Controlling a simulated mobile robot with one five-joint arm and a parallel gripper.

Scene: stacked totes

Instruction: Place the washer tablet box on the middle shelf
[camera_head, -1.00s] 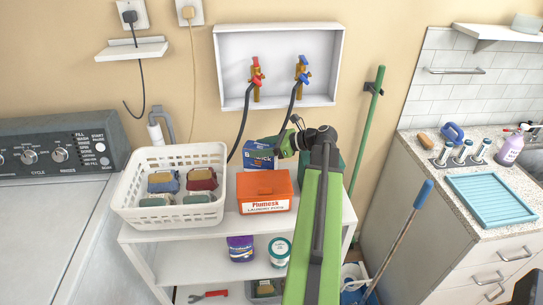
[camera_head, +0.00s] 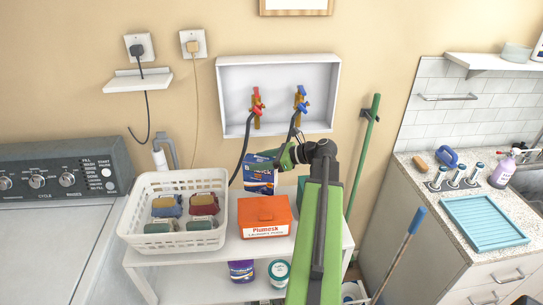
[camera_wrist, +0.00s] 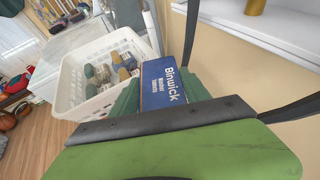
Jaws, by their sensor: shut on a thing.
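The washer tablet box (camera_head: 260,175) is blue and white and stands upright behind the orange laundry box. My gripper (camera_head: 281,160) is shut on its upper part, coming in from the right. In the wrist view the blue box (camera_wrist: 162,82), lettered "Binwick", sits between the green jaws. It appears held a little above the top of the white shelf unit; its lower part is hidden by the orange box. The middle shelf (camera_head: 190,283) is below, with a purple tub (camera_head: 241,271) and a white and teal tub (camera_head: 278,272) on it.
The orange laundry box (camera_head: 264,217) stands directly in front of the held box. A white basket (camera_head: 173,243) with folded cloths is to its left. A teal item (camera_head: 302,190) is partly hidden behind my arm. The middle shelf's left part looks clear.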

